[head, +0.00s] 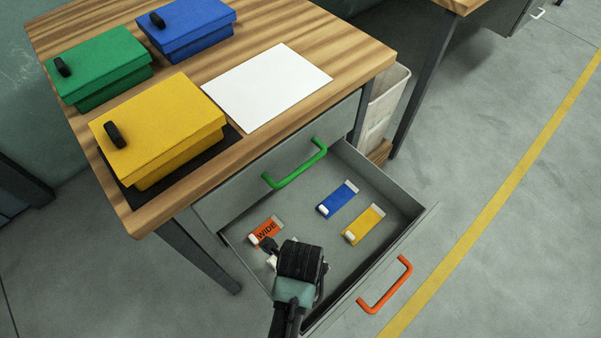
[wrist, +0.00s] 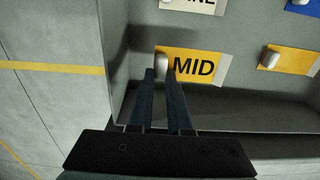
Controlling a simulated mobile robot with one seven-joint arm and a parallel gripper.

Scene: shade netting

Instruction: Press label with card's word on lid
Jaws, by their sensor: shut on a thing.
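In the wrist view my gripper (wrist: 161,80) is shut on the pale tab of a yellow-orange label (wrist: 202,66) reading MID. In the head view my gripper is low in the open drawer, and its body hides this label. An orange label (head: 265,231) reading WIDE lies just beyond it. A white label (wrist: 196,5), its word cut off to "NE", lies above MID in the wrist view. A yellow box (head: 160,112), a green box (head: 98,62) and a blue box (head: 190,25), all lidded with black knobs, stand on the table. No word shows on their lids.
The open drawer (head: 408,229) has an orange handle and also holds a blue label (head: 338,199) and a yellow label (head: 364,225). A closed drawer with a green handle (head: 296,165) sits above. A blank white sheet (head: 267,87) lies on the wooden table (head: 345,55).

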